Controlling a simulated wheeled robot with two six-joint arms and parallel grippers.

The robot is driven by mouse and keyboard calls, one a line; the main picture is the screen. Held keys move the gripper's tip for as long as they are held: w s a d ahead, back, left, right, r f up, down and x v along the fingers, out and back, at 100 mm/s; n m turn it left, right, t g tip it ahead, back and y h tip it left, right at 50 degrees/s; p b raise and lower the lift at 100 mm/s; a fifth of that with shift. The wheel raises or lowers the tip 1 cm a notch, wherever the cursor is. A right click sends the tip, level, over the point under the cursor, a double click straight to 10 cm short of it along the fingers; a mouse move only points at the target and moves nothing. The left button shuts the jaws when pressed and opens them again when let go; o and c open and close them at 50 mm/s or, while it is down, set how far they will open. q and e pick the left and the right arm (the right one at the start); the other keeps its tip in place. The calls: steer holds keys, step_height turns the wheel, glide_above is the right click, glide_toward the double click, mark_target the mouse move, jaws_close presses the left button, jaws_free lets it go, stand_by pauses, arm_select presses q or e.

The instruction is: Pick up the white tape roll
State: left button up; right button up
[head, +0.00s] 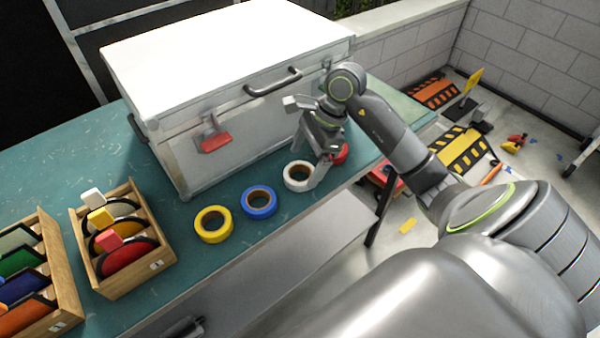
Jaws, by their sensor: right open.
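The white tape roll (297,176) lies flat on the teal table top near its front edge, right of the blue and yellow rolls. My right gripper (322,168) is open and points down at the roll's right side. One finger overlaps the roll's right edge in the view; I cannot tell whether it touches. A red roll (341,154) lies behind and right of the gripper, partly hidden by it.
A blue roll (259,203) and a yellow roll (213,224) lie to the left. A large silver case (240,105) stands close behind the rolls. Wooden racks (158,262) with coloured discs stand at the left. The table (190,282) ends just in front of the rolls.

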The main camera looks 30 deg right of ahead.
steer(key=shift+x, duration=1.6)
steer(key=shift+w, duration=0.1)
steer(key=c, duration=1.1)
steer(key=shift+r, duration=0.1)
step_height(320, 180, up, 9)
step_height(320, 180, up, 7)
steer(key=p, duration=0.7)
glide_above(301, 179)
steer(key=shift+r+p, duration=0.65)
steer(key=shift+r, duration=0.3)
